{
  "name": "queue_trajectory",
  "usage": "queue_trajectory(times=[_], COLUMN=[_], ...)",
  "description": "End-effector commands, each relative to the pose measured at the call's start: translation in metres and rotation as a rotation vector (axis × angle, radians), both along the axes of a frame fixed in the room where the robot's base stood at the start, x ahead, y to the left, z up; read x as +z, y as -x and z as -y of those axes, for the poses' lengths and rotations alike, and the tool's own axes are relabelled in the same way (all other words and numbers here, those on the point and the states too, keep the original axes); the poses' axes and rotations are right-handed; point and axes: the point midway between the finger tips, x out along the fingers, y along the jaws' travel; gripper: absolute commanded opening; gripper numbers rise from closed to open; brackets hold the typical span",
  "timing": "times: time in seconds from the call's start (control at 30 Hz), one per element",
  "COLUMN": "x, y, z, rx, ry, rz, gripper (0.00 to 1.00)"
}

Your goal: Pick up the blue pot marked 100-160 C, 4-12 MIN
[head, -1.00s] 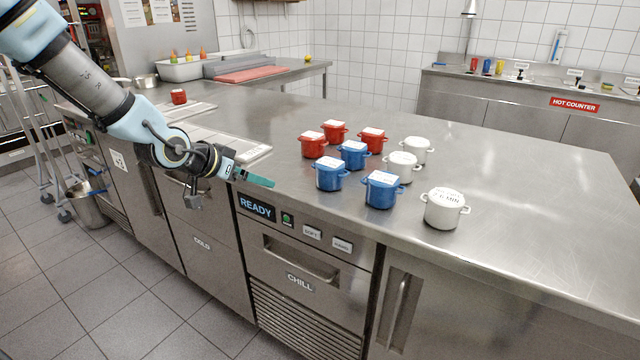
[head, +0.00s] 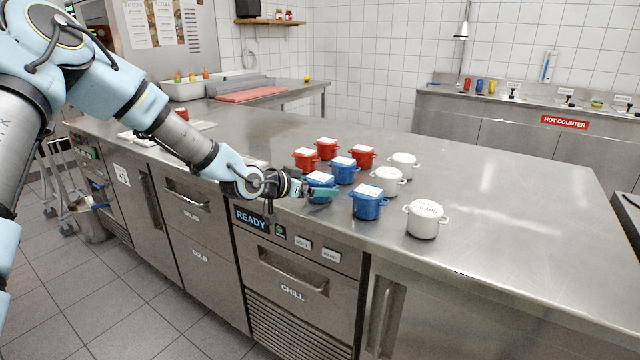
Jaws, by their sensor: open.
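Three blue pots with white lids stand among the pots on the steel counter: one at the back (head: 343,174), one at the front left (head: 314,182) and one at the front right (head: 368,206). The print on their lids is too small to read, so I cannot tell which is marked 100-160 C, 4-12 MIN. My gripper (head: 326,192) is open, with its green fingers at the front-left blue pot. The fingers partly cover that pot in the view; I cannot tell whether they touch it or are around it.
Three red pots (head: 305,159) stand behind the blue ones. Three white pots (head: 427,222) stand to the right, one near the front edge. Another red pot (head: 182,114) is far left. The steel counter (head: 510,215) is clear on the right. A READY display (head: 251,218) is on its front.

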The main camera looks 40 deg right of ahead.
Motion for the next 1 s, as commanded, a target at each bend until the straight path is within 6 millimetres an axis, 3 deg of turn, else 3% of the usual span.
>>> queue_trajectory(times=[0.1, 0.37, 1.0], x=[-0.004, -0.0058, -0.0054], y=[-0.0008, -0.0011, -0.0011], z=[0.0099, 0.0117, 0.0116], rx=[0.0, 0.001, 0.001], ry=[-0.001, -0.001, -0.001], rz=[-0.001, 0.0, 0.0], gripper=[1.0, 1.0, 0.28])
